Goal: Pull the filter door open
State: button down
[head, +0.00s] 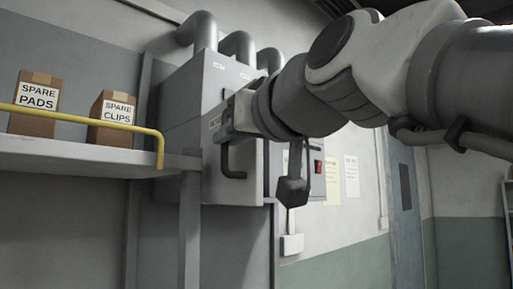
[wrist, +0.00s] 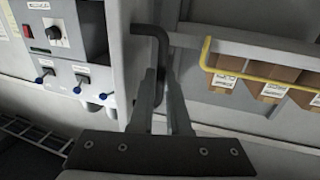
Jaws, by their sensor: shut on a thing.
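The filter door (head: 215,185) is a grey panel on the front of a grey cabinet. A dark bent handle (head: 233,172) stands out from it. In the wrist view the handle (wrist: 153,33) runs down between the two fingers of my gripper (wrist: 164,82), which is shut on it. In the head view my wrist is up against the cabinet at the handle's upper end and hides the fingertips. Any gap along the door's edge is too hard to make out, so I cannot tell whether it stands ajar.
Pipes (head: 239,48) rise from the cabinet top. A shelf (head: 95,152) at left carries spare-part boxes (head: 37,103) behind a yellow rail (head: 85,117). A control panel (wrist: 52,45) with a red button, knob and blue-tipped levers is beside the door.

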jog(key=c, duration=0.9)
grip_release()
jog(key=shift+w, duration=0.15)
jog(key=v, duration=1.7)
jog(key=shift+s+b, duration=0.25)
jog(key=shift+b, duration=0.15)
jog(key=shift+w+f, duration=0.1)
